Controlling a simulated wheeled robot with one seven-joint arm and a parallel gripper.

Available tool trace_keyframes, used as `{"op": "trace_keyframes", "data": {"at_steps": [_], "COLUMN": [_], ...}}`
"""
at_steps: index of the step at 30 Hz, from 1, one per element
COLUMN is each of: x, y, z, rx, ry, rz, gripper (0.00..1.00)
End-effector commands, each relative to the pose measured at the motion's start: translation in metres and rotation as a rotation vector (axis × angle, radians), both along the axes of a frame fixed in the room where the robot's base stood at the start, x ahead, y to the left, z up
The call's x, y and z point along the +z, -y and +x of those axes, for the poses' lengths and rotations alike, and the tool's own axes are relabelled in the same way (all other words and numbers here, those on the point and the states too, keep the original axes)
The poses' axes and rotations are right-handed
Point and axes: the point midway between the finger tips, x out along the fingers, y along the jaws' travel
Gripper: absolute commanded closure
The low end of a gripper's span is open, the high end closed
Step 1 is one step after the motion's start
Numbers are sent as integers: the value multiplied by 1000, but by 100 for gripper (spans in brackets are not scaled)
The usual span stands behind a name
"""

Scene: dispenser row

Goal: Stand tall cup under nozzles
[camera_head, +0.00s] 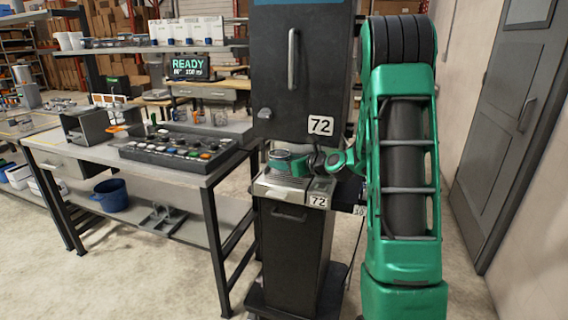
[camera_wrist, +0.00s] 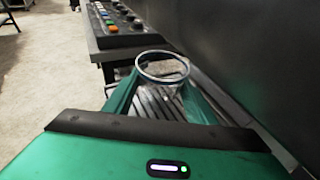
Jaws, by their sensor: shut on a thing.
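A clear cup (camera_wrist: 162,68) with a round rim shows in the wrist view, upright between the two green fingers of my gripper (camera_wrist: 165,98). The fingers are closed on its sides. In the head view my gripper (camera_head: 292,160) is at the dispenser's opening, over the slatted drip tray (camera_head: 283,191). The black dispenser (camera_head: 303,70) marked 72 stands above it. The nozzles are not visible. The cup is mostly hidden by my gripper in the head view, and I cannot tell whether its base touches the tray.
A workbench (camera_head: 205,178) stands to the left with a button panel (camera_head: 180,148) on it. A READY display (camera_head: 190,67) is behind. A blue bucket (camera_head: 112,194) sits on the lower shelf. Open floor lies at the front left, and a grey door (camera_head: 510,120) is at the right.

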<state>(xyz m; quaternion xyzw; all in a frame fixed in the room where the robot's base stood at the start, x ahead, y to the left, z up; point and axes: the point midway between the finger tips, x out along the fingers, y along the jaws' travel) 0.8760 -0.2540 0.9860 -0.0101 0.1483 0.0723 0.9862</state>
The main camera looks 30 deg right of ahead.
Motion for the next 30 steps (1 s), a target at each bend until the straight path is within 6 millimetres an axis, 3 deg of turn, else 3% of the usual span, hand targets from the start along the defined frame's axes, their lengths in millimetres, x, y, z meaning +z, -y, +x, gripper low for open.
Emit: {"op": "trace_keyframes", "data": {"at_steps": [21, 22, 24, 30], "x": [-12, -12, -12, -11], "y": [0, 0, 0, 1], "z": [0, 0, 0, 0], "rx": [0, 0, 0, 0], "ry": [-1, -1, 0, 0], "rz": [1, 1, 1, 0], "gripper": [74, 47, 30, 28]}}
